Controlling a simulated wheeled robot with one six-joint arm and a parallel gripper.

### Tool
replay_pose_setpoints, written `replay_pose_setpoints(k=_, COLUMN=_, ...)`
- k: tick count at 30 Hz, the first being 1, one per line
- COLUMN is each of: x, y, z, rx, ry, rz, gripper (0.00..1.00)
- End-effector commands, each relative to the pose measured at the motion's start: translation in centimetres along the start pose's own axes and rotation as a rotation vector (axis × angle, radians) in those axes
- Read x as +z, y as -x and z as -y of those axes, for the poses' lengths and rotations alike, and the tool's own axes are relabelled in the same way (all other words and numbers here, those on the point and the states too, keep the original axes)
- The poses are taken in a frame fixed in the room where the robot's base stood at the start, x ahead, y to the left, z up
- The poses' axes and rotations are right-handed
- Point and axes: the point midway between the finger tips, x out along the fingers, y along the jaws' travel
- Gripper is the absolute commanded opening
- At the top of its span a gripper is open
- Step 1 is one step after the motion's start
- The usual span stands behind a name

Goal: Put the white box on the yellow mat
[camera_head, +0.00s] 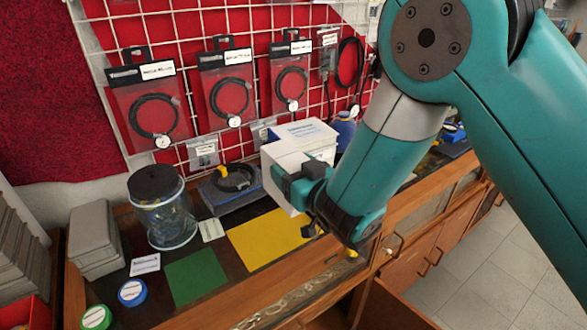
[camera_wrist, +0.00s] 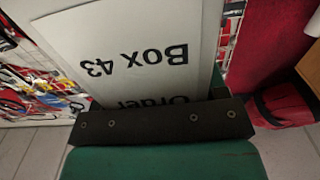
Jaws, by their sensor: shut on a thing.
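The white box (camera_head: 297,150) is in my gripper (camera_head: 305,190), which is shut on it. It is in front of the wire grid, near the right side of the yellow mat (camera_head: 262,238). The mat lies flat on the bench and its visible part is bare. I cannot tell the exact height of the box over the bench. In the wrist view the white box (camera_wrist: 125,45) fills the upper middle, with upside-down "Box 43" lettering, behind the dark gripper bar (camera_wrist: 160,122). My arm hides part of the bench on the right.
A green mat (camera_head: 195,276) lies left of the yellow mat. A glass jar with a dark lid (camera_head: 160,205) and a dark blue device (camera_head: 230,188) stand behind. Bagged cables (camera_head: 228,90) hang on the wire grid. Grey boxes (camera_head: 95,240) and round lids (camera_head: 131,292) are at left.

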Motion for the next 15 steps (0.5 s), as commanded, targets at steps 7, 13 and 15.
replay_pose_setpoints(k=7, x=-1.1, y=-0.02, z=0.02, rx=0.0, ry=0.0, rz=-0.001, gripper=0.3)
replay_pose_setpoints(k=13, x=-1.04, y=-0.02, z=0.02, rx=0.0, ry=0.0, rz=-0.001, gripper=0.3)
replay_pose_setpoints(k=15, x=-1.02, y=-0.02, z=0.02, rx=0.0, ry=0.0, rz=-0.001, gripper=0.3)
